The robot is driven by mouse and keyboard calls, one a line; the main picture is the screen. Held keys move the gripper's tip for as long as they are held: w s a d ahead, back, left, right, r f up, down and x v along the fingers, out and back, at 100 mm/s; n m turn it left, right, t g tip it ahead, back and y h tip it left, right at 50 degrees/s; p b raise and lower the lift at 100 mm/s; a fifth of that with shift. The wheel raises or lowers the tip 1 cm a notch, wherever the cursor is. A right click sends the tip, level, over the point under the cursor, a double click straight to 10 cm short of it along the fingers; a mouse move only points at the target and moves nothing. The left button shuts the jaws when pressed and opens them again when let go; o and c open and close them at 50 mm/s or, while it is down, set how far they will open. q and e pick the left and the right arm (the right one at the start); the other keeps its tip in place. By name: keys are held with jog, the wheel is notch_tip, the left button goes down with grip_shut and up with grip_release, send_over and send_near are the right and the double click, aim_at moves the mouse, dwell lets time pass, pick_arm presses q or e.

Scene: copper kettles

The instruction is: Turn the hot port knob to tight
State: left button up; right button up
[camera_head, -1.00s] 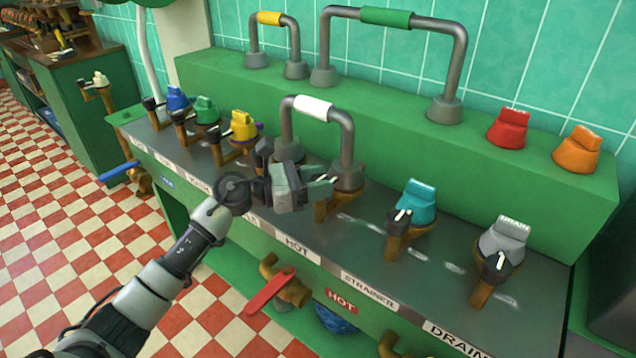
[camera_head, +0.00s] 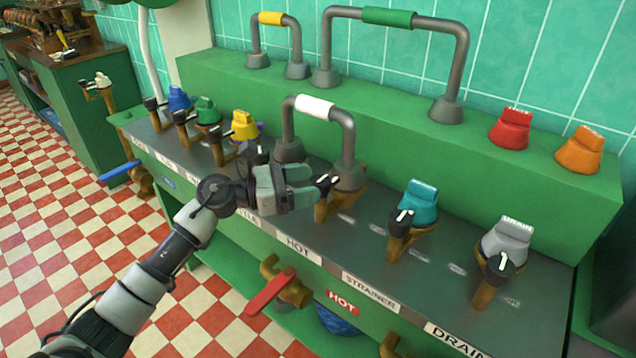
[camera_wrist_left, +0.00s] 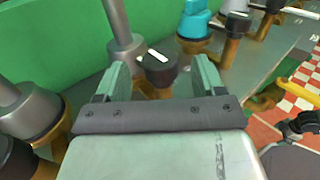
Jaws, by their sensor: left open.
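The hot port knob (camera_head: 326,183) is a small black knob with a white pointer. It sits on a brass fitting above the HOT label (camera_head: 298,247). My left gripper (camera_head: 309,186) comes in from the left, its green fingers pointing at the knob. In the left wrist view the same knob (camera_wrist_left: 158,70) shows just ahead of and between the fingertips of my open left gripper (camera_wrist_left: 160,66). Its white mark faces up. I cannot tell whether the fingers touch it. My right gripper is not in view.
A grey pipe arch with a white grip (camera_head: 314,106) stands close behind the knob. A teal knob (camera_head: 418,203) and a grey drain knob (camera_head: 505,241) stand to the right. A red lever (camera_head: 271,290) juts out below. The steel top right of the knob is partly clear.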

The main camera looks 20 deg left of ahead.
pick_arm(q)
jog(key=b+v, duration=0.1)
jog(key=v, duration=0.6)
jog(key=shift+s+a, duration=0.2)
jog(key=shift+a, duration=0.15)
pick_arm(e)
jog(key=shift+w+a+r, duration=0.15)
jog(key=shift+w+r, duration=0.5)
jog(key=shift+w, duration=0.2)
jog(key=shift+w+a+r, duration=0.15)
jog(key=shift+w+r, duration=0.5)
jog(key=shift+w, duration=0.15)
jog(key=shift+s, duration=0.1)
